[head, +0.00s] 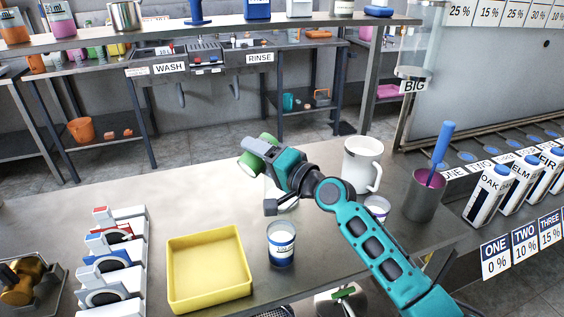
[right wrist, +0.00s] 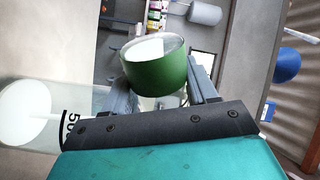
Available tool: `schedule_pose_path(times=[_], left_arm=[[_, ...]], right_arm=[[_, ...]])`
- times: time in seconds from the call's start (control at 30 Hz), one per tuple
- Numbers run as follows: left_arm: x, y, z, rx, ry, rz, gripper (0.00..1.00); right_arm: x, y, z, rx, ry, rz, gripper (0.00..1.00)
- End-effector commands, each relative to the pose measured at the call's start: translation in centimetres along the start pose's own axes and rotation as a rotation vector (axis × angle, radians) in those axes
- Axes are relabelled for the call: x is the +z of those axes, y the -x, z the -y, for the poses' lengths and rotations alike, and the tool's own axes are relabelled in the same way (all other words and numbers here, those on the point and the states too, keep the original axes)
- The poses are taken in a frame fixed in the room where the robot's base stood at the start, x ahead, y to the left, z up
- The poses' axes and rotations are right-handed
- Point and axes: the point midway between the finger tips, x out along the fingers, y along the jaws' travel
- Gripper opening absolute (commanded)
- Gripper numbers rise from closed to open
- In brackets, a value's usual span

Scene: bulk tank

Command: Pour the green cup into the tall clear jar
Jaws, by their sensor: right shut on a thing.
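The green cup (head: 251,166) is between the fingers of my right gripper (head: 259,174), above the counter and tilted. In the right wrist view the cup (right wrist: 155,75) sits between both fingers, with its white inside showing at its mouth. The tall clear jar (right wrist: 45,146) shows at the left of that view, close beside the gripper, with black markings and a white round area in it. In the head view the jar is mostly hidden behind my right gripper. I cannot tell whether anything is flowing. My left gripper is not in view.
A yellow tray (head: 207,297), a blue-labelled cup (head: 282,245), a white jug (head: 360,155), a small cup (head: 376,206) and a dark pot with a blue-handled tool (head: 422,203) stand on the counter. White devices (head: 108,262) are at the left. The counter's left-back part is clear.

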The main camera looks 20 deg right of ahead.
Motion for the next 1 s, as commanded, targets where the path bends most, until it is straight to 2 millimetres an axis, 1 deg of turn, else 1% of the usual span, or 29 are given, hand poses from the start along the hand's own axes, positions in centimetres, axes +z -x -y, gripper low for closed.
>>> schedule_pose_path(times=[0.33,1.0], left_arm=[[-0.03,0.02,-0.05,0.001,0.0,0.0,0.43],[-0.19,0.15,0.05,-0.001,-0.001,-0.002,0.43]], right_arm=[[0.02,0.0,-0.18,0.0,-0.039,-0.001,0.23],[-0.82,-0.01,-0.03,-0.001,-0.111,-0.001,0.23]])
